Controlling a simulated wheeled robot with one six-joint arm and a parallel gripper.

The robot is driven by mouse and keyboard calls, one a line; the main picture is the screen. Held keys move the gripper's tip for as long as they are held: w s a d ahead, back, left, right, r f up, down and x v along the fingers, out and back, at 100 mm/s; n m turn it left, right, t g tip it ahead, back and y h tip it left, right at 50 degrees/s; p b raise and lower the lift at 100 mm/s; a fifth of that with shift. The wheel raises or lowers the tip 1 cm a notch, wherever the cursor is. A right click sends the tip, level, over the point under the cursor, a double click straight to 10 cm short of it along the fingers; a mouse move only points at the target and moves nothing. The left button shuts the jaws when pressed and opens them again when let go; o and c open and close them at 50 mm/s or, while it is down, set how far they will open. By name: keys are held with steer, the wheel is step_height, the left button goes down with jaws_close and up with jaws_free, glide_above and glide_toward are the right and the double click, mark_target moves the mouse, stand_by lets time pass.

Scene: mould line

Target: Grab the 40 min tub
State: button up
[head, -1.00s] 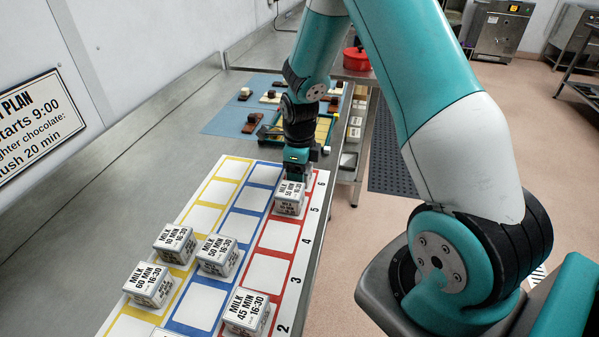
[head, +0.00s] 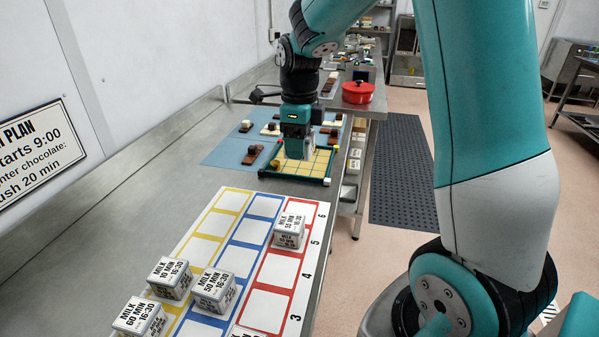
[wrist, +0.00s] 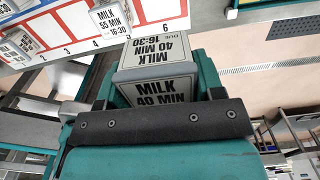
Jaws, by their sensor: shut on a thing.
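In the wrist view, the 40 min tub (wrist: 156,60), a white block-shaped tub with black "MILK 40 MIN" print, sits between the two fingers of my gripper (wrist: 160,88). The jaws are shut on it. In the head view, my gripper (head: 297,152) hangs over the tray with a yellow grid (head: 318,165), beyond the far end of the numbered board. The tub is mostly hidden there by the gripper, and I cannot tell its exact height above the tray.
Other milk tubs stand on the numbered board (head: 265,207): 55 min (head: 289,232), 50 min (head: 214,291), 10 min (head: 171,279) and 60 min (head: 139,318). A blue mat (head: 225,152) with chocolate pieces and a red pot (head: 357,92) lie farther back. The bench's left strip is clear.

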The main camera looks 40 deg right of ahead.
step_height(320, 180, up, 10)
steer(key=p, duration=0.6)
steer(key=shift+r+p, duration=0.25)
steer(key=shift+p, duration=0.15)
steer(key=shift+f, duration=0.1)
